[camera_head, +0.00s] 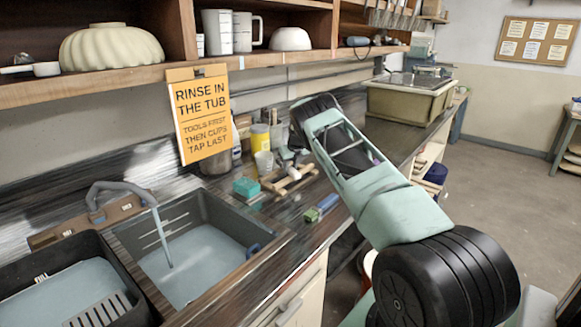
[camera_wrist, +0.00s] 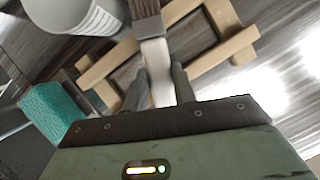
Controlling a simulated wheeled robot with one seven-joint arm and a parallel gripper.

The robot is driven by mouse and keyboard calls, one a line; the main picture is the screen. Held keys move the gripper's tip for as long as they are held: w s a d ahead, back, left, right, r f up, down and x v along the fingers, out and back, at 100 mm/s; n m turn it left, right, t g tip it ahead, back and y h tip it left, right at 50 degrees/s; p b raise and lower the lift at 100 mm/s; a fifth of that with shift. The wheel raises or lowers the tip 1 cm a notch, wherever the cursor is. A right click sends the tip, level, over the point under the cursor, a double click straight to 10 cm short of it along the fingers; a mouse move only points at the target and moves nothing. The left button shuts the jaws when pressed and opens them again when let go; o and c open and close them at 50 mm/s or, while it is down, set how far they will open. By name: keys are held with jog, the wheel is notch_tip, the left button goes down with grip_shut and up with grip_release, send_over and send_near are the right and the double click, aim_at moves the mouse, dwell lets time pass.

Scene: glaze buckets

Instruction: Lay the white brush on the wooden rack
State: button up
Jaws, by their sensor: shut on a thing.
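The white brush has a pale handle (camera_wrist: 157,68) and dark brown bristles (camera_wrist: 145,9). My gripper (camera_wrist: 161,88) is shut on its handle, and the bristles point away from my gripper. The wooden rack (camera_wrist: 238,44) is a light frame of crossed bars behind the brush in the wrist view. The brush overlaps the rack there; I cannot tell if they touch. In the head view the rack (camera_head: 279,188) stands on the counter beyond the sink, with my gripper (camera_head: 290,160) over it. My arm hides part of the area.
A white cup (camera_wrist: 78,14) stands beside the rack, and a teal sponge (camera_wrist: 57,108) lies nearby. A yellow-labelled jar (camera_head: 260,138) stands behind. A blue-green object (camera_head: 322,207) lies near the counter's front edge. The sink (camera_head: 203,262) is at the left.

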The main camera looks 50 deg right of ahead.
jog(key=o, duration=1.1)
jog(key=b+v, duration=0.3)
jog(key=v, duration=1.4)
jog(key=shift+r+b, duration=0.15)
jog(key=shift+b, duration=0.25)
jog(key=shift+a, duration=0.1)
